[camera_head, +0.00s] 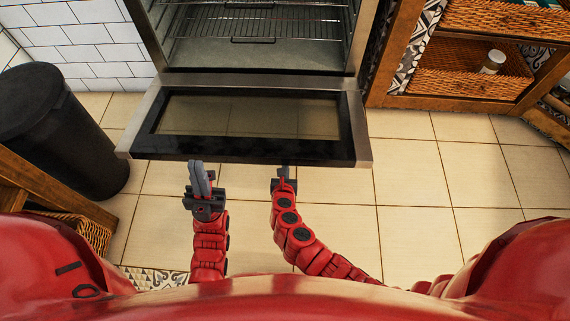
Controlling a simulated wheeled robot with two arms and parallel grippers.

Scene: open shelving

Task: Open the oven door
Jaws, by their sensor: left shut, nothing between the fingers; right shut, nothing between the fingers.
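The oven (262,52) stands at the top middle, with wire racks showing inside. Its door (358,125) is folded down and open, lying out towards me with its dark glass facing up. My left gripper (198,168) is shut and empty, its fingertips close to the door's front edge at the left. My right gripper (284,172) is shut, with its fingertips at or just under the same edge, right of the middle. I cannot tell whether either gripper touches the door. The door's handle is hidden from this view.
A black bin (50,125) stands at the left. A wooden unit with a wicker basket (75,232) is at the lower left. Wooden shelving with baskets (470,85) and a jar (492,62) is at the upper right. The tiled floor (440,195) at the right is clear.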

